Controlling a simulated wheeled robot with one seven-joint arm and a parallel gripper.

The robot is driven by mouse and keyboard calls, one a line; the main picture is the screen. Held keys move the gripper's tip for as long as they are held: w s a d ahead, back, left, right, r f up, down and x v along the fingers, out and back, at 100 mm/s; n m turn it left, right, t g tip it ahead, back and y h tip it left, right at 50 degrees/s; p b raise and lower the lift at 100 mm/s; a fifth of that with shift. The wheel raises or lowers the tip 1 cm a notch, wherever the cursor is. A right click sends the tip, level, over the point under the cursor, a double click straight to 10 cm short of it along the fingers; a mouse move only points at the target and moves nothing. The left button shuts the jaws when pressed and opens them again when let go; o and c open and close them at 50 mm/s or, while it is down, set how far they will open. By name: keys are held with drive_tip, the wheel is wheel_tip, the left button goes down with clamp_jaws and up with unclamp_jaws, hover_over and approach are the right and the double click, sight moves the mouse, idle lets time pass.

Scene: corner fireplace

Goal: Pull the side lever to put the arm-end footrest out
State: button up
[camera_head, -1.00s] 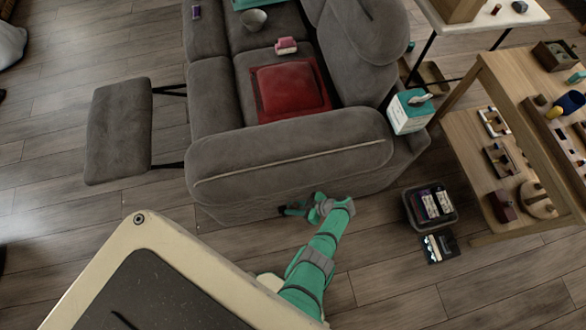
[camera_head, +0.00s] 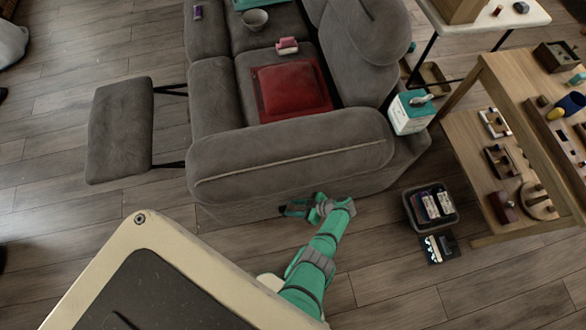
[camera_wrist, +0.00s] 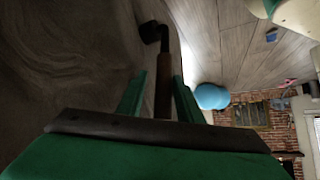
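The grey sofa (camera_head: 290,150) stands with its near arm facing me. Its arm-end footrest (camera_head: 120,130) is extended at the left on dark metal bars, level and clear of the seat. The side lever, a brown bar (camera_wrist: 163,85) with a dark bent end, shows in the wrist view beside the sofa's side. My gripper (camera_head: 298,208) is low against the outer side of the near arm. In the wrist view my gripper's fingers (camera_wrist: 159,77) stand on either side of the lever, with a gap visible at the left finger. Contact at the right finger is unclear.
A dark bin (camera_head: 432,207) with boxes and a small dark item (camera_head: 439,248) are on the floor right of my arm. A wooden table (camera_head: 475,150) stands at the right. A red cushion (camera_head: 290,88) lies on the seat.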

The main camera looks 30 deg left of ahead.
drive_tip(key=shift+w, duration=0.15)
drive_tip(key=v, duration=1)
drive_tip(key=shift+d+r, duration=0.25)
drive_tip(key=shift+r, duration=0.05)
